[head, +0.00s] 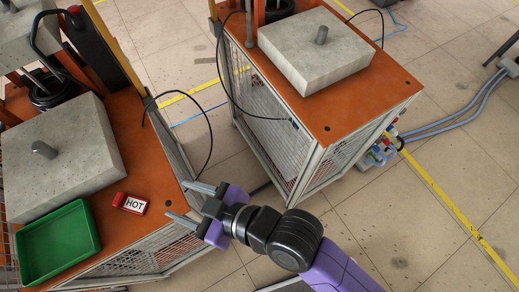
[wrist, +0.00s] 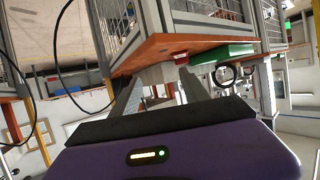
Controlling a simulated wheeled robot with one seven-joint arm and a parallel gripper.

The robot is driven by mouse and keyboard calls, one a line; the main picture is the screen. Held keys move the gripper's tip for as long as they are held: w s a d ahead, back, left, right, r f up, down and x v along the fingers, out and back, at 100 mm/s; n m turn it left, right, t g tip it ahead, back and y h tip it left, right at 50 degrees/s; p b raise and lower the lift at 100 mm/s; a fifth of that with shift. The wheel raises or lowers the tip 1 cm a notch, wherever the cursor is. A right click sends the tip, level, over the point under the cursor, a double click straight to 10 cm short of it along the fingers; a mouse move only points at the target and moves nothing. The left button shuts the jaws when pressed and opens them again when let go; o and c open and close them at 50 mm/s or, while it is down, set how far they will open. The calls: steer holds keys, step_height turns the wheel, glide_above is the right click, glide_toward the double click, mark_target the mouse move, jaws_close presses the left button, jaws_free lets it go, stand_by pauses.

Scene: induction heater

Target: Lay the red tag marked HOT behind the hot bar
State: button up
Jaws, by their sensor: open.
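The red tag (head: 130,204) with a white HOT label lies on the orange top of the left cart, near its right edge. In the wrist view the red tag (wrist: 181,57) shows just beyond the fingers. A short grey metal bar (head: 43,149) stands in the concrete block on the left cart. A similar bar (head: 321,35) stands in the block on the right cart. Neither visibly glows, so I cannot tell which is hot. My gripper (head: 178,201) is open and empty, its fingertips pointing at the tag from the right, apart from it.
A green tray (head: 58,243) sits left of the tag, in front of the left concrete block (head: 62,160). The right cart (head: 385,86) stands apart across a floor gap. A black cable (head: 211,140) loops down between the carts. Orange surface around the tag is clear.

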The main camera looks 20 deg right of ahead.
steer(key=s+d+f+m+t+h, duration=0.1)
steer(key=s+d+m+t+h, duration=0.15)
steer(key=d, duration=0.65)
steer(key=s+d+f+m+t+h, duration=0.1)
steer(key=s+d+f+m+h, duration=0.15)
steer(key=d, duration=0.65)
steer(key=s+d+r+m+t+h, duration=0.2)
steer(key=s+d+r+m+h, duration=0.3)
steer(key=s+d+r, duration=0.3)
steer(key=s+d, duration=0.3)
steer(key=s, duration=0.1)
steer(key=shift+s+t+h, duration=0.3)
steer(key=shift+t, duration=0.05)
